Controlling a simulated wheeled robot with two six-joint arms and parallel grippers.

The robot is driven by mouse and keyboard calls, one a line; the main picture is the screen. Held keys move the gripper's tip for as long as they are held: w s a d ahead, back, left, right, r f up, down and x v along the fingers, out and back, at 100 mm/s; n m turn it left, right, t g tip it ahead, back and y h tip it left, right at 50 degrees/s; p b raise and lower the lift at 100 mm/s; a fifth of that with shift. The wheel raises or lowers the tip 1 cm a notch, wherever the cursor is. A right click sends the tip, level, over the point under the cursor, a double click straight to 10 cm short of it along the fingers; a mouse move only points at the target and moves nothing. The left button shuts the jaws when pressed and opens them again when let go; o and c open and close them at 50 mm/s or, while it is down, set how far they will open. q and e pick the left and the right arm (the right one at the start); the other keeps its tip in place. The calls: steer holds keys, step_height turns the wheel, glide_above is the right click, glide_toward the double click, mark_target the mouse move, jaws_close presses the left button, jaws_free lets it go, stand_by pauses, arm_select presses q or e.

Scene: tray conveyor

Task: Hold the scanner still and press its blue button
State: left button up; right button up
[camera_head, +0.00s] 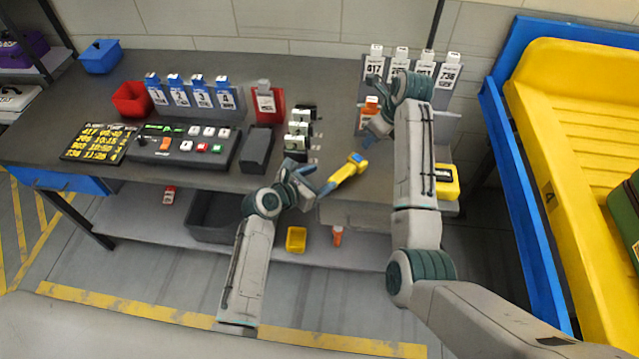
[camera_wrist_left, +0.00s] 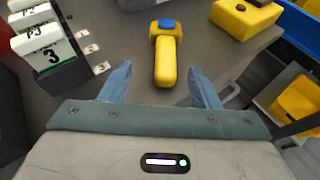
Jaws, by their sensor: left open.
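The scanner (camera_head: 342,175) is yellow with a blue button (camera_head: 357,159) on its head. It lies on the dark bench near the front edge, head pointing away from me. In the left wrist view the scanner handle (camera_wrist_left: 165,66) points toward my gripper, and the blue button (camera_wrist_left: 167,23) faces up at the far end. My left gripper (camera_wrist_left: 158,76) is open, its fingers apart on either side of the handle end with clear gaps.
A yellow block (camera_head: 446,181) stands right of the scanner, partly behind my right arm. Numbered card holders (camera_head: 298,128) and a dark grey bin (camera_head: 256,149) are to the left. A control panel (camera_head: 183,145) is farther left. The bench around the scanner is mostly clear.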

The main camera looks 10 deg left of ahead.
mark_target(339, 175)
arm_select(q)
steer(key=x, duration=0.7)
steer(key=s+f+x, duration=0.1)
steer(key=x, duration=0.2)
steer(key=shift+w+d+f, duration=0.25)
steer(key=shift+w+d, duration=0.05)
steer(key=shift+d, duration=0.15)
steer(key=c, duration=1.2)
arm_select(e)
jaws_close()
stand_by(0.4)
